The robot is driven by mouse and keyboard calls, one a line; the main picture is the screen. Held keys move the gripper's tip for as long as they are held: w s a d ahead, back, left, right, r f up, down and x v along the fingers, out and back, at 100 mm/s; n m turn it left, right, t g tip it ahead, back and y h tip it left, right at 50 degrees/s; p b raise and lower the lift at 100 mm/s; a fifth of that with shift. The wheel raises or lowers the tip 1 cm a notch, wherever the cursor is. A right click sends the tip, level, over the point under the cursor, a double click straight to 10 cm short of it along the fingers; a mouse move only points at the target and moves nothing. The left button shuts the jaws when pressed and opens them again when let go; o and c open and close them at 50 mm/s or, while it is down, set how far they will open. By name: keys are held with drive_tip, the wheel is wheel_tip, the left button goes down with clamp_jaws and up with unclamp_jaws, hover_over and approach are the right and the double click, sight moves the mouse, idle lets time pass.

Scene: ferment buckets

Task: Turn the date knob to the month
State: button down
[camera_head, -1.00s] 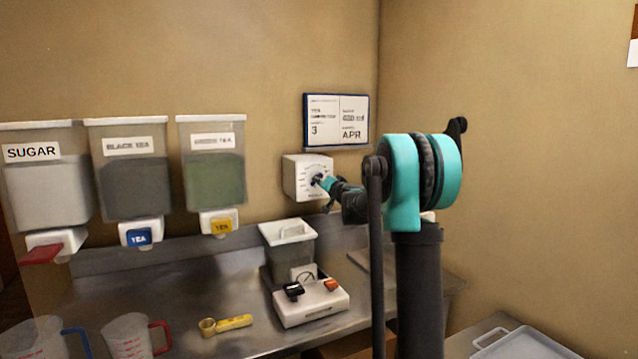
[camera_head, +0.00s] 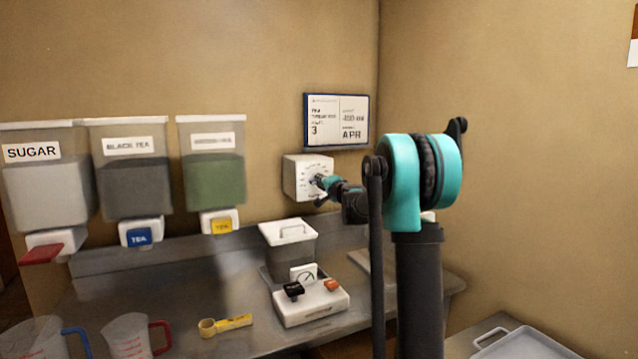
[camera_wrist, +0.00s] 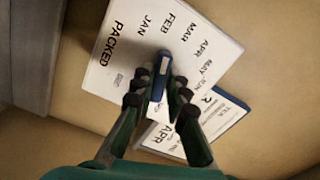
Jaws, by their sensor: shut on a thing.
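The date knob (camera_wrist: 162,74) is a blue bar with a white mark on a white dial box (camera_wrist: 125,62) printed PACKED and month names. In the wrist view its white-marked end points up, roughly toward FEB; the exact setting is hard to tell. My gripper (camera_wrist: 157,92) is shut on the knob, a dark finger on each side. In the head view the dial box (camera_head: 303,177) is on the back wall, its knob mostly hidden by my gripper (camera_head: 318,184). The blue-framed wall sign (camera_head: 336,119) above shows 3 and APR; it also shows in the wrist view (camera_wrist: 190,135).
Sugar (camera_head: 45,190), black tea (camera_head: 127,178) and green-filled (camera_head: 212,170) dispensers line the wall at left.

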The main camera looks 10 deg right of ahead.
drive_tip(key=m, duration=0.8)
drive_tip(key=shift+m, duration=0.6)
drive_tip(key=c, duration=1.5)
unclamp_jaws()
drive_tip(key=shift+c, duration=0.2)
drive_tip(key=v, duration=1.2)
